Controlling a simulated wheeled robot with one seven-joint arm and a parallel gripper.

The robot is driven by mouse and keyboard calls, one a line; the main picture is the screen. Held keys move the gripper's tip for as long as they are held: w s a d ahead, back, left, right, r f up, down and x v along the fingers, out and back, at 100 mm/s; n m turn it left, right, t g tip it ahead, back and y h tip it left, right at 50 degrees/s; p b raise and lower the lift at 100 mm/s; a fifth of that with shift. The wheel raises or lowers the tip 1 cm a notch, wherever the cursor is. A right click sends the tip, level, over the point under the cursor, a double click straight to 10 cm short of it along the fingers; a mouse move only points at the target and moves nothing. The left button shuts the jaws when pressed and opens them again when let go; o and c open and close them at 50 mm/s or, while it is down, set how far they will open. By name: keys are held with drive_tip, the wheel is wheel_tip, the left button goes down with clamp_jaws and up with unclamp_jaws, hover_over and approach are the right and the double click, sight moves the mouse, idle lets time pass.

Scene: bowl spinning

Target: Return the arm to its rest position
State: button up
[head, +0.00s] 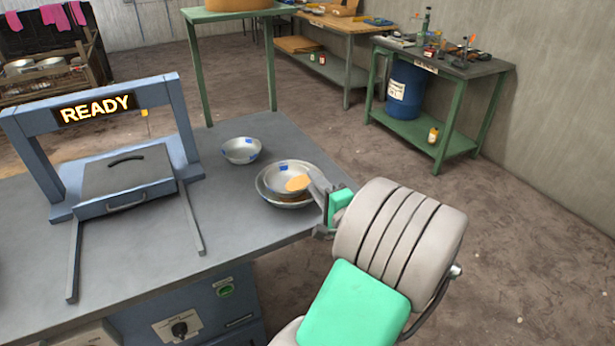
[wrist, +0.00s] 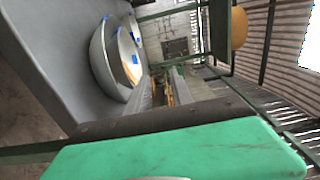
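My gripper (head: 314,187) is at the right edge of the grey table (head: 225,265), beside a pair of stacked metal bowls. The upper bowl (head: 289,173) has blue patches and sits tilted in a wider lower bowl (head: 268,199). An orange-tan patch (head: 297,184) shows at its rim by my fingers. In the wrist view the bowls (wrist: 103,62) lie to the left of the fingers. The views do not show clearly whether the fingers touch the rim or how far they are apart. My arm reaches in from the lower right.
A third metal bowl (head: 241,151) stands alone behind the stack. A blue press frame (head: 182,120) with a lit READY sign (head: 96,107) and a lidded box (head: 127,178) fills the table's left. Green benches (head: 440,66) stand behind. The floor at right is clear.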

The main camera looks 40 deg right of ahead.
idle(0.3)
drive_tip(key=w+a+n+g+y+p, duration=0.1)
drive_tip(key=w+a+n+g+y, duration=0.1)
drive_tip(key=a+n, duration=0.2)
drive_tip(key=w+a+f+n+g+y+p, duration=0.1)
drive_tip(key=w+a+n+g+y+p, duration=0.1)
drive_tip(key=a, duration=0.8)
drive_tip(key=w+a+f+n+g+y+p, duration=0.1)
drive_tip(key=w+a+n+g+y+p, duration=0.1)
drive_tip(key=a+n, duration=0.5)
drive_tip(key=shift+w+a+g+y, duration=0.25)
drive_tip(key=shift+w+g+y, duration=0.35)
drive_tip(key=shift+y, duration=0.4)
drive_tip(key=s+a+r+n+g+h+p, duration=0.3)
drive_tip(key=s+a+r+n+g+p, duration=0.2)
drive_tip(key=s+a, duration=0.6)
drive_tip(key=s+r+n+g, duration=0.1)
drive_tip(key=n+g, duration=0.1)
drive_tip(key=n, duration=0.1)
drive_tip(key=shift+s+r, duration=0.25)
drive_tip(key=shift+r, duration=0.05)
